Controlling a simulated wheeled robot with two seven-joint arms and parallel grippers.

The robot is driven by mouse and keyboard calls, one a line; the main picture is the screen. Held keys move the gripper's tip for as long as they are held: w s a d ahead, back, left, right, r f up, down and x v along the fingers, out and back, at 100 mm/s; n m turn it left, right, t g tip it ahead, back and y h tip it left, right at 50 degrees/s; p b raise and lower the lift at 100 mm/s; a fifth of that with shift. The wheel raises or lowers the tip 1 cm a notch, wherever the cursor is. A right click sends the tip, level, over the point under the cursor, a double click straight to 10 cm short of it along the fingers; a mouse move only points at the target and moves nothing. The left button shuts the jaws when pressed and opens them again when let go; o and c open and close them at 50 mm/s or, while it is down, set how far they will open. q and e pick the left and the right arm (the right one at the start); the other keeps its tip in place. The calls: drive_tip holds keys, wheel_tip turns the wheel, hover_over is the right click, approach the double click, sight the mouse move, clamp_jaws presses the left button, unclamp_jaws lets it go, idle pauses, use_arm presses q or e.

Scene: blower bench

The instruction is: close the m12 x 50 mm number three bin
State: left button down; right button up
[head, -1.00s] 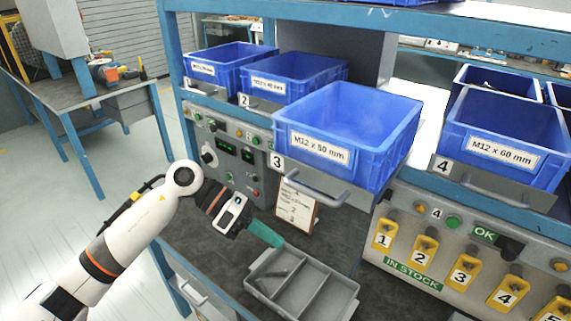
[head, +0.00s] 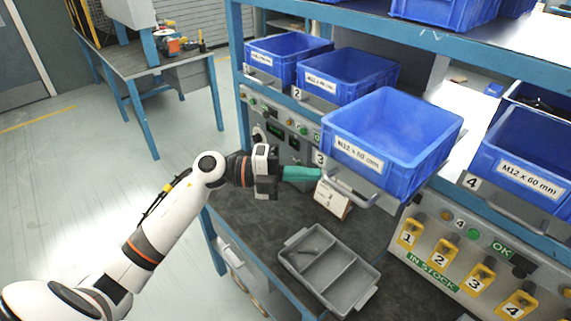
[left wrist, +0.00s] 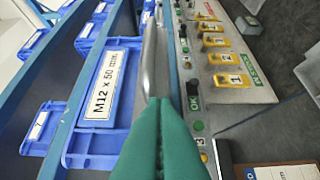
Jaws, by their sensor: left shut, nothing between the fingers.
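The blue number three bin (head: 405,143), labelled M12 x 50 mm, juts out from its shelf past its neighbours, with a grey bar handle (head: 350,190) on its front. My left gripper (head: 316,174) has its teal fingers shut and empty, with the tips close to the left end of that handle. In the left wrist view the shut fingers (left wrist: 161,112) point at the bin front, beside the handle (left wrist: 151,60) and the white label (left wrist: 104,85). I cannot tell whether the tips touch the handle. My right gripper is not in view.
A grey divided tray (head: 328,268) lies on the dark bench below. A small printed card (head: 333,199) stands under the handle. Bin 2 (head: 345,72) is to the left, the M12 x 60 mm bin (head: 525,155) to the right. A panel of yellow switches (head: 440,258) is at lower right.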

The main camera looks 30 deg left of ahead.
use_arm(q)
drive_tip(key=shift+x, duration=1.2)
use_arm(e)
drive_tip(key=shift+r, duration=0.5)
